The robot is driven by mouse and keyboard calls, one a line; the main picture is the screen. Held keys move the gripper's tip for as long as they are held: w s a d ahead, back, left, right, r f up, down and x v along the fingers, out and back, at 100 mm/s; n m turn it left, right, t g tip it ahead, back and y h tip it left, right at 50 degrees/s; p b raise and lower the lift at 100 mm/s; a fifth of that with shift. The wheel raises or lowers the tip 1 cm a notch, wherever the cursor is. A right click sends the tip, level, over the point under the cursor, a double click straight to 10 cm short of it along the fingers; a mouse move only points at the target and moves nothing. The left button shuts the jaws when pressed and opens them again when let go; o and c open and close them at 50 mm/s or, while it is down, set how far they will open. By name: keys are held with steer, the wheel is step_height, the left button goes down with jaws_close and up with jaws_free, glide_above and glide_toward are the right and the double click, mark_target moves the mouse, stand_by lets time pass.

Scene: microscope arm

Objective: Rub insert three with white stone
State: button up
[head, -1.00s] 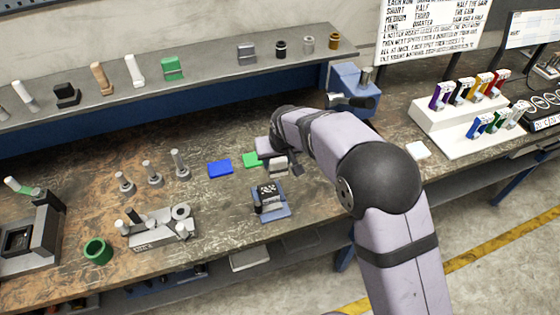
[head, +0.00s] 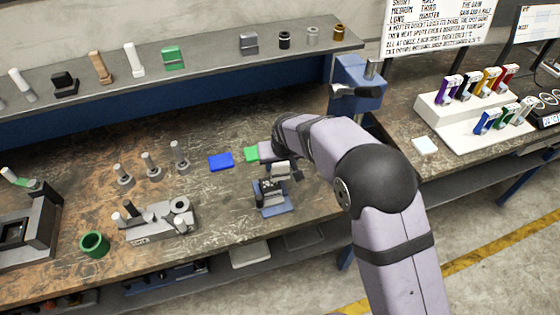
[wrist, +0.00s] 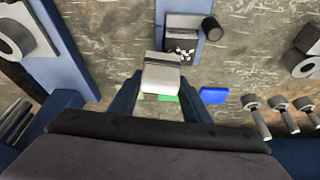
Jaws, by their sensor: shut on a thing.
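My gripper (wrist: 165,95) is shut on a pale block with a grey part, seemingly the white stone (wrist: 161,78). In the head view the gripper (head: 279,168) is above and close to a small blue fixture (head: 273,211) on the bench. In the wrist view the fixture (wrist: 202,12) holds a grey piece with black and white specks, possibly the insert (wrist: 182,47). The stone's grey end is at or just beside this piece; I cannot tell if they touch. A dark cylinder (wrist: 211,28) stands at the fixture's side. No number shows on the insert.
A blue pad (head: 220,161) and a green pad (head: 251,154) lie left of the gripper. Several grey pegs (head: 151,165), a grey block fixture (head: 157,222) and a green ring (head: 94,244) stand farther left. A blue vise (head: 357,90) stands behind my arm.

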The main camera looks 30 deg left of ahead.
step_height(320, 180, down, 2)
steer(key=shift+f+b, duration=0.1)
steer(key=shift+b, duration=0.35)
steer(key=shift+s+a+f, duration=0.15)
steer(key=shift+a+f, duration=0.05)
steer(key=shift+a, duration=0.05)
steer(key=shift+c, duration=0.4)
steer(key=shift+s+a+f+b, duration=0.1)
steer(key=shift+s+a+b, duration=0.2)
steer(key=shift+s+a, duration=1.85)
steer(key=shift+w+d+p, duration=0.5)
steer(key=shift+w+d, duration=1.85)
steer(key=shift+d, duration=0.1)
step_height(320, 180, up, 3)
steer(key=shift+a+f+p, duration=0.1)
steer(key=shift+p, duration=0.5)
steer(key=shift+r+p, duration=0.5)
steer(key=shift+r, duration=0.3)
steer(key=shift+r+p, duration=1.25)
steer(key=shift+r, duration=0.75)
